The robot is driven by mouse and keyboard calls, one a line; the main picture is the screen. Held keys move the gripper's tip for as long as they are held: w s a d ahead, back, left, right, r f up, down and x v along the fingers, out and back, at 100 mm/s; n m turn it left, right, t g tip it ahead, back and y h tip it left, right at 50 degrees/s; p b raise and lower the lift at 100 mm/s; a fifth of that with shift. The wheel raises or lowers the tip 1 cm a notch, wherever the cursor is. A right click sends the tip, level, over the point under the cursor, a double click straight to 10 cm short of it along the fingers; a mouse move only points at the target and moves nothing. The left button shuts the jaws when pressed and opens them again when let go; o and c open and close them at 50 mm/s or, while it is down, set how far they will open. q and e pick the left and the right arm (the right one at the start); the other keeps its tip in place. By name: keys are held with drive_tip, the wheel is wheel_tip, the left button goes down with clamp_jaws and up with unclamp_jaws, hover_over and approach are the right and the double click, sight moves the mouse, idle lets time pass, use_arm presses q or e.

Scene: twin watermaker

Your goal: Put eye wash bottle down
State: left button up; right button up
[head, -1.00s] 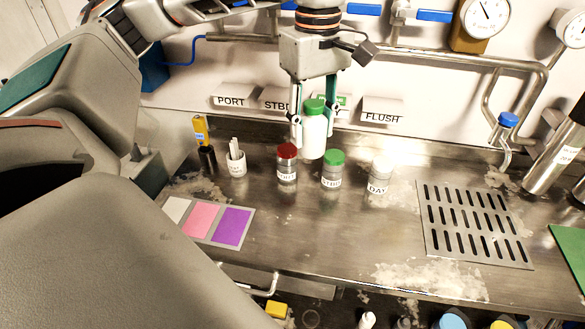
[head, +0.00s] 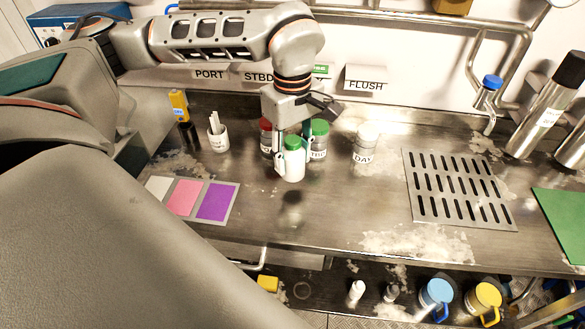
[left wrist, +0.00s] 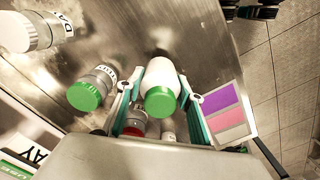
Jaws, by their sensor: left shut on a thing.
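The eye wash bottle (head: 293,166) is white with a green cap. My left gripper (head: 292,156) is shut on it and holds it upright in front of the red-lidded and green-lidded jars. A dark patch lies on the counter in front of it, and the bottle looks a little above the steel. In the left wrist view the bottle (left wrist: 162,82) sits between the two green-backed fingers (left wrist: 160,100). My right gripper is not in view.
A red-lidded jar (head: 265,142), a green-lidded jar (head: 319,140) and a DAY jar (head: 365,145) stand behind. Colour cards (head: 216,201) lie left, a slotted drain plate (head: 457,221) right. The steel counter (head: 330,215) in front is clear.

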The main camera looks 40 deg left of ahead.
sight(293, 169)
use_arm(q)
drive_tip(key=shift+f, duration=2.05)
drive_tip(key=shift+f, duration=0.1)
drive_tip(key=o, duration=1.2)
drive_tip(key=shift+o, duration=0.2)
